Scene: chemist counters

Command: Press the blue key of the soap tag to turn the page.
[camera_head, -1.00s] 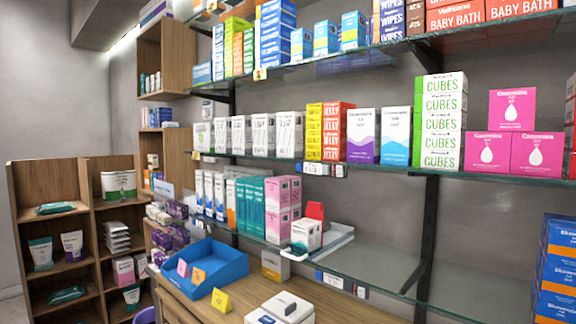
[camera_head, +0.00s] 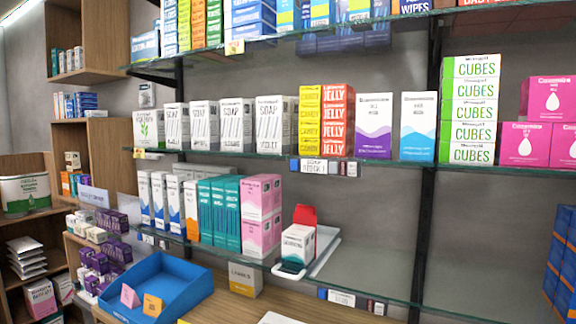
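The soap tag (camera_head: 314,165) is a small white label on the front edge of the middle glass shelf, below the yellow and red jelly boxes. Its print seems to start with "SOAP"; the smaller line is too small to read. A blue key (camera_head: 294,164) sits at its left end. Small dark and grey-red keys (camera_head: 345,169) sit at its right end. My gripper is not in view, and nothing covers the tag.
A similar tag (camera_head: 341,298) with a blue key (camera_head: 323,294) is on the lower shelf edge. White soap boxes (camera_head: 232,124) line the middle shelf. A blue tray (camera_head: 165,290) stands on the wooden counter (camera_head: 225,308). The air before the shelf edge looks clear.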

